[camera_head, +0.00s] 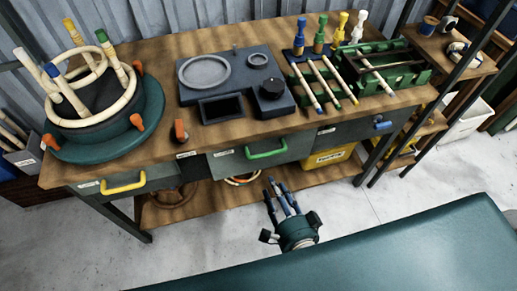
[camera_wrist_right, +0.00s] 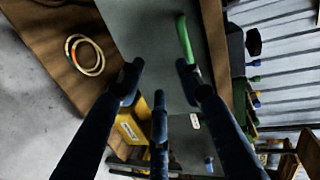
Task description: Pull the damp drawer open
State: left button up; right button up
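The workbench front carries a drawer with a green handle (camera_head: 266,149), one with a yellow handle (camera_head: 123,184) and one with a blue handle (camera_head: 383,125). My left gripper is not in view.
A yellow bin (camera_head: 328,157) and coiled rings (camera_head: 240,180) are on the lower shelf (camera_head: 205,205). A round green former (camera_head: 150,115), a grey steamer-like unit (camera_head: 238,85) and a green rack (camera_head: 410,72) stand on the bench. A green padded surface (camera_head: 380,250) fills the near right.

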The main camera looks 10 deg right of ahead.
aim_at(266, 156)
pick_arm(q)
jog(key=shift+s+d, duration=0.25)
pick_arm(e)
jog(key=shift+w+d+r+m+t, duration=0.1)
jog(key=shift+w+r+m, duration=0.2)
jog(key=shift+w, duration=1.6)
jog(key=shift+w+a+r+m+t, duration=0.1)
jog(key=shift+w+r+m, duration=0.2)
jog(key=shift+w, duration=1.65)
jog(key=shift+w+d+r+m+t, duration=0.15)
jog(key=shift+w+m, duration=0.25)
jog(key=shift+w, duration=1.5)
grip_shut()
